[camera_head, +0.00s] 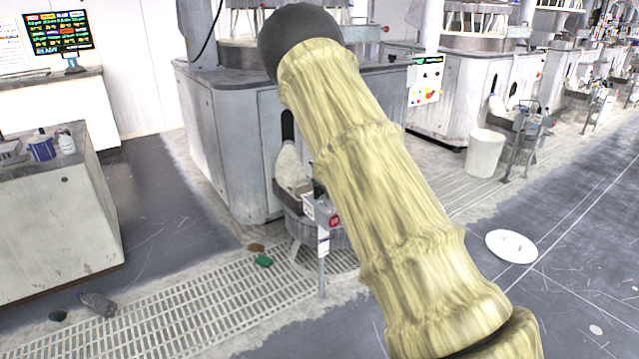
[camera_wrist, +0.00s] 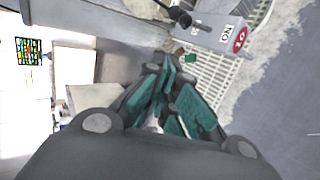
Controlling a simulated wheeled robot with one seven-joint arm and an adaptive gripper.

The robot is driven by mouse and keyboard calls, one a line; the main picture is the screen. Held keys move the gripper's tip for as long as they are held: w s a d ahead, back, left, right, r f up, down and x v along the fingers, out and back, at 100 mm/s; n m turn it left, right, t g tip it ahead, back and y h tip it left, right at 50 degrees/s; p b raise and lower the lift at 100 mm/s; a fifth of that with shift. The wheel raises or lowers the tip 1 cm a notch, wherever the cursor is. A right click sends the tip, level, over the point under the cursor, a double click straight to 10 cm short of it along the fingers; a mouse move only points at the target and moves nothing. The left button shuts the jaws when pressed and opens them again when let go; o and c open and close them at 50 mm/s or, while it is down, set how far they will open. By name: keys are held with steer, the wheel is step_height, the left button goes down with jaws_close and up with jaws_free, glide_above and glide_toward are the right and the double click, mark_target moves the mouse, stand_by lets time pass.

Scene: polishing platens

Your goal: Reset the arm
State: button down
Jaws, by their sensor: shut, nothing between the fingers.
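My arm, in a yellowish ribbed sleeve with a dark rounded joint on top, crosses the middle of the head view from the lower right to the top centre. My gripper (camera_wrist: 172,84) shows only in the wrist view, with dark linkages and teal finger pads. It is shut and empty. It points toward the floor grating near a grey machine. In the head view the gripper is hidden or out of frame.
A grey polishing machine (camera_head: 222,130) stands behind my arm, with a labelled switch post (camera_head: 322,245) beside it. A slatted floor grating (camera_head: 190,312) runs below. A cabinet (camera_head: 60,215), fallen bottle (camera_head: 97,303), white bucket (camera_head: 485,152) and white disc (camera_head: 511,246) surround open floor.

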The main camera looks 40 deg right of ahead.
stand_by(0.5)
steer(key=s+a+f+m+g, duration=0.1)
steer(key=s+a+f+m, duration=0.15)
steer(key=f, duration=0.35)
steer(key=s+a+f+m+g, duration=0.1)
steer(key=s+a+f, duration=0.3)
steer(key=f, duration=0.2)
steer(key=s+a+f+m+g+y, duration=0.15)
steer(key=s+a+f+m, duration=0.25)
steer(key=s+a+f, duration=0.65)
steer(key=s+a+f+m+g+y, duration=0.1)
steer(key=s+a+f+m+g, duration=0.25)
steer(key=s+a+f, duration=0.95)
steer(key=s+a+m+g, duration=0.2)
steer(key=s+a+m, duration=0.1)
steer(key=s, duration=1.2)
steer(key=s+a+m+g, duration=0.2)
steer(key=s+a+m, duration=0.15)
steer(key=s, duration=1.05)
step_height(320, 180, up, 15)
steer(key=p, duration=1.5)
steer(key=shift+w+d+r+p, duration=0.2)
steer(key=shift+w+d+p, duration=0.1)
steer(key=shift+p, duration=0.1)
